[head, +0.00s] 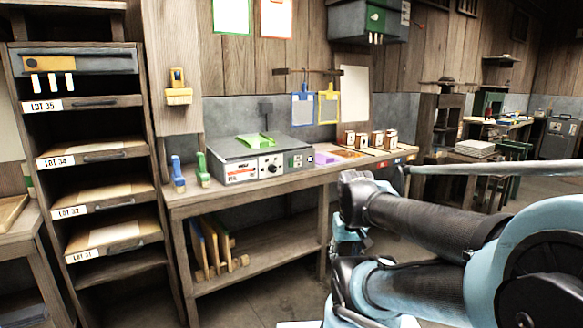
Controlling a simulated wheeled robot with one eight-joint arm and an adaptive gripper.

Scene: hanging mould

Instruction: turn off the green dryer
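A flat grey machine (240,153) stands on the wooden bench, with a green handle-like piece (257,139) on its lid. Its front has a dark round knob (271,168), a label with red print and a small green part near the right end (297,161). A grey box on the wall (349,22) at the top carries a green panel (376,18). I cannot tell which of the two is the dryer, nor whether either is on. My arm fills the lower right, right of the bench and apart from the machine. I cannot make out my gripper's fingers.
The bench (240,188) also holds blue (177,172) and green (203,168) handled tools, a purple block (326,158) and several small wooden blocks. A drawer rack (85,130) stands at left. Boards (205,250) lean on the lower shelf. Floor shows before the bench.

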